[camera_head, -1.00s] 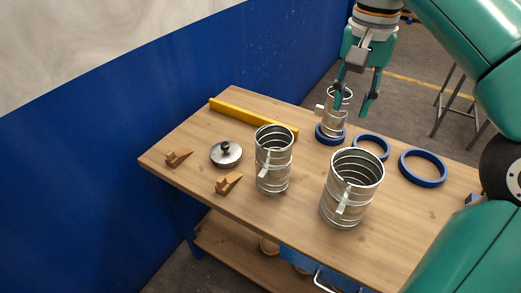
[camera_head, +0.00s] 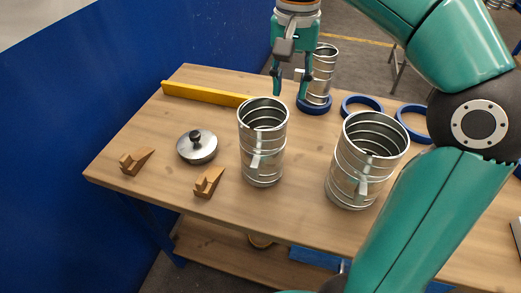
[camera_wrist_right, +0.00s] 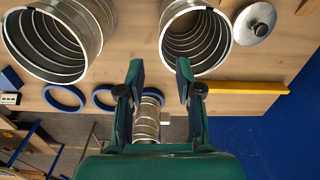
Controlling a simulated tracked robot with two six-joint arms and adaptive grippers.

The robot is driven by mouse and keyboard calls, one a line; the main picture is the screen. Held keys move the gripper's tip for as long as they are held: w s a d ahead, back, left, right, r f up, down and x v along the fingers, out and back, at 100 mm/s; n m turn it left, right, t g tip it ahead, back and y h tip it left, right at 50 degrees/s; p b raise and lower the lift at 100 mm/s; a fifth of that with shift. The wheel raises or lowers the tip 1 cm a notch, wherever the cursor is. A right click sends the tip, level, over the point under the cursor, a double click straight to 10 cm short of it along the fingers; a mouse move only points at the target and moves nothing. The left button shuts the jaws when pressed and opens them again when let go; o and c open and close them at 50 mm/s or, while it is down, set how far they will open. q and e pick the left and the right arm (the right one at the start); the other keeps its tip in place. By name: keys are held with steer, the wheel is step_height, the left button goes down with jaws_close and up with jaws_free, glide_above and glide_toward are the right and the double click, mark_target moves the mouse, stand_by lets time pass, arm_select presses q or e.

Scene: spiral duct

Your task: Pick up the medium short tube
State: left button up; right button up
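Three silvery ribbed tubes stand upright on the wooden table. The middle-sized one (camera_head: 262,158) is at the table's centre, with a small tab on its front. The widest tube (camera_head: 366,165) stands to its right, and the narrowest (camera_head: 320,75) stands in a blue ring at the back. My right gripper (camera_head: 290,92) hangs fingers down, open and empty, just behind and above the middle-sized tube's rim. In the right wrist view the open fingers (camera_wrist_right: 160,82) show nothing between their tips, and the middle-sized tube (camera_wrist_right: 196,42) is close to them. My left gripper is out of view.
A metal lid with a black knob (camera_head: 197,146) and two wooden wedges (camera_head: 208,182) (camera_head: 136,161) lie on the left. A yellow bar (camera_head: 204,93) lies along the back edge. Two empty blue rings (camera_head: 361,104) (camera_head: 412,122) lie at the back right.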

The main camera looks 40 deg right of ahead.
glide_above(285, 129)
steer(key=d, duration=0.1)
steer(key=f, duration=0.3)
steer(key=f+b, duration=0.1)
steer(key=f, duration=0.1)
steer(key=shift+w+f, duration=0.25)
steer(key=shift+w, duration=0.05)
step_height(285, 129, down, 6)
steer(key=shift+a+f, duration=0.1)
steer(key=shift+c, duration=0.2)
jaws_close()
